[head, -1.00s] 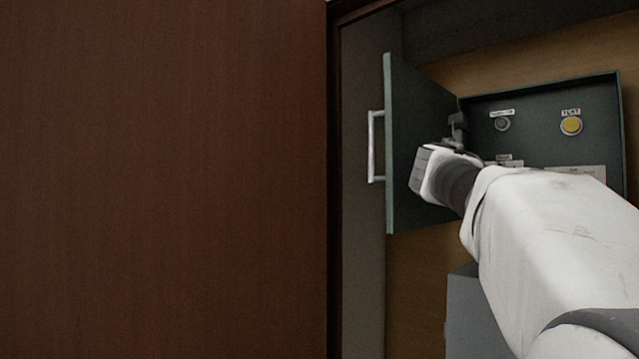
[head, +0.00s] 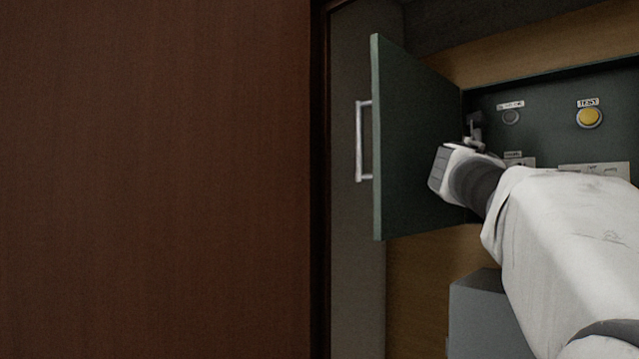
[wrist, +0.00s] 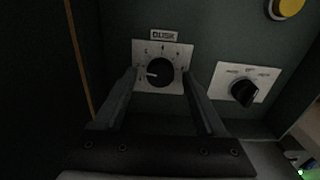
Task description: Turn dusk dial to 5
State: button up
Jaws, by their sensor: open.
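The dusk dial (wrist: 159,73) shows in the wrist view as a round black knob with a white pointer mark, on a pale scale plate under a "DUSK" label. Its pointer points left in that view. My gripper (wrist: 160,82) is open, with one finger on each side of the dial in the picture. I cannot tell whether the fingers touch the knob. In the head view my gripper (head: 474,132) is at the left part of the open box, and my arm hides the dial.
A second black knob (wrist: 243,92) sits right of the dial. A yellow button (head: 589,117) and a grey round part (head: 511,117) are on the panel. The open green door (head: 415,140) with a handle stands left of my gripper. A brown wooden panel (head: 160,180) fills the left.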

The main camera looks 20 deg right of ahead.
grip_shut()
dwell(0.5)
jog(key=m+b, duration=0.2)
jog(key=m, duration=0.3)
jog(key=shift+f+m+b, duration=0.1)
jog(key=shift+m+b, duration=0.2)
jog(key=shift+b, duration=0.05)
jog(key=m+b, duration=0.2)
jog(key=m, duration=0.4)
jog(key=shift+b, duration=0.4)
jog(key=m+b, duration=0.2)
jog(key=m, duration=0.4)
jog(key=shift+w+m, duration=0.1)
jog(key=shift+m, duration=0.2)
jog(key=m+b, duration=0.2)
jog(key=m, duration=0.3)
jog(key=shift+r, duration=0.2)
jog(key=shift+m, duration=0.4)
